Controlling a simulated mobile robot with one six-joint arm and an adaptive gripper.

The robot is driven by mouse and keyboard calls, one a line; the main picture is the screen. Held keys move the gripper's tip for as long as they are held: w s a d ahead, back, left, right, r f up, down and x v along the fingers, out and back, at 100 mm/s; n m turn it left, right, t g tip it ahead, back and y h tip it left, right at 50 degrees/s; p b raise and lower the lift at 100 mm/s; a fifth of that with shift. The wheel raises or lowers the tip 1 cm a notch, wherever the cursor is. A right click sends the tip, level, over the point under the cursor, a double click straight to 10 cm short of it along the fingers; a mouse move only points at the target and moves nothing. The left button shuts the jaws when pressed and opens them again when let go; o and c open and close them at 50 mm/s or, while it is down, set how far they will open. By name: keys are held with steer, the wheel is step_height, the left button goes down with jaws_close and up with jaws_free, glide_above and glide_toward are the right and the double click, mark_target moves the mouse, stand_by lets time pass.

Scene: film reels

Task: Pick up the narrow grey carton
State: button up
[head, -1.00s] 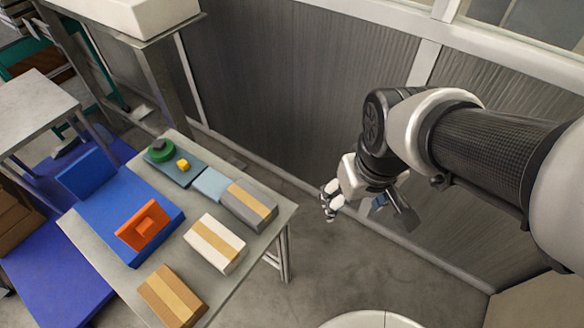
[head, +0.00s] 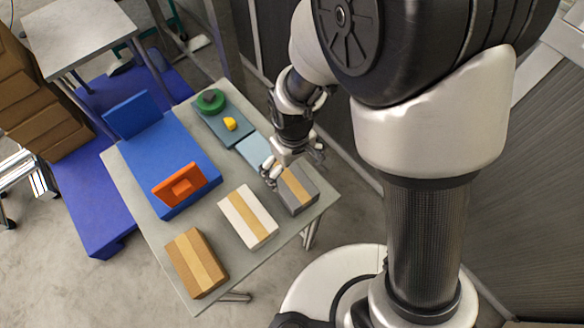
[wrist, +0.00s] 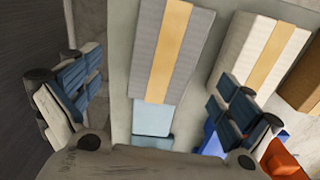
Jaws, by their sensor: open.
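The narrow grey carton (head: 297,189) lies on the table at its right edge, with a tan tape stripe along its top. My gripper (head: 293,172) is over its far end in the head view and hides part of it. In the wrist view the grey carton (wrist: 172,50) lies ahead of my gripper (wrist: 155,108), roughly between the lines of the two fingers. The fingers are spread wide with nothing between them. I cannot tell the exact height of the fingers above the carton.
A white carton (head: 237,221) and a brown carton (head: 190,272) lie beside the grey one on the table (head: 140,205). A light blue pad (head: 252,151) adjoins its far end. A blue stand with an orange block (head: 180,185) and a green disc (head: 210,104) are farther left.

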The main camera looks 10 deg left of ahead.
mark_target(290, 180)
step_height(290, 180, down, 2)
steer(key=shift+f, duration=0.25)
steer(key=f+b, duration=0.2)
steer(key=f, duration=0.1)
steer(key=f+b, duration=0.1)
steer(key=f, duration=0.1)
steer(key=shift+s+a+f, duration=0.15)
steer(key=shift+a, duration=0.15)
steer(key=c, duration=1.4)
steer(key=shift+r, duration=0.2)
